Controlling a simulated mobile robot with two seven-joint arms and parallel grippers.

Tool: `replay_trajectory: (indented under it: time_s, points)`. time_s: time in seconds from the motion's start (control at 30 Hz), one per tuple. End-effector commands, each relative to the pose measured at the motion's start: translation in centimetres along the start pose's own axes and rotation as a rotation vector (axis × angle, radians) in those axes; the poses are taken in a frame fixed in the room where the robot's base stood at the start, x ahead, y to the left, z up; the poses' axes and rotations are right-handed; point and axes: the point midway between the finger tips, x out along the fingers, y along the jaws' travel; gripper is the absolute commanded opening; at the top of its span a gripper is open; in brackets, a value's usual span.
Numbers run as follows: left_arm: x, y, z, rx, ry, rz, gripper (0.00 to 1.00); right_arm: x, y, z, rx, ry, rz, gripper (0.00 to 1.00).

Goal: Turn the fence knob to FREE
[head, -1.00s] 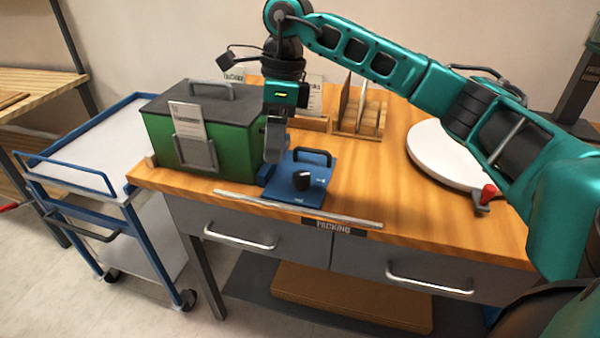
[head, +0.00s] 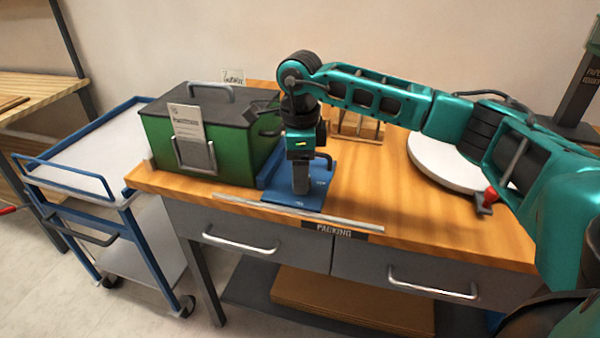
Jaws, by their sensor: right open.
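The blue fence plate (head: 318,196) lies on the wooden bench near its front edge, right of the green box. Small white marks show on the plate but are too small to read. My right gripper (head: 301,190) points straight down over the middle of the plate, where the black knob is hidden behind it. The gripper is open; I cannot tell whether its fingers are around the knob or touching it. My left gripper is not in view.
The green box (head: 235,150) with a dark lid stands close on the left. A metal strip (head: 300,213) runs along the bench front. A white round turntable (head: 445,163) with a red-tipped lever (head: 489,197) is to the right. A blue cart (head: 70,165) stands left.

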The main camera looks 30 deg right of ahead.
Motion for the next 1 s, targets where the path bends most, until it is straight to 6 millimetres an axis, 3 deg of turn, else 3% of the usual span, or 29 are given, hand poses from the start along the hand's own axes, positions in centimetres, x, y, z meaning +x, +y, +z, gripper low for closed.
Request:
replay_trajectory:
  time_s: [0.37,1.0]
  points:
    - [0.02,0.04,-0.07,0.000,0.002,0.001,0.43,0.79,0.03,0.04,-0.001,-0.001,0.001,0.65]
    - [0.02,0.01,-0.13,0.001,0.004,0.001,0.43,0.73,0.03,0.05,-0.001,-0.001,0.001,0.09]
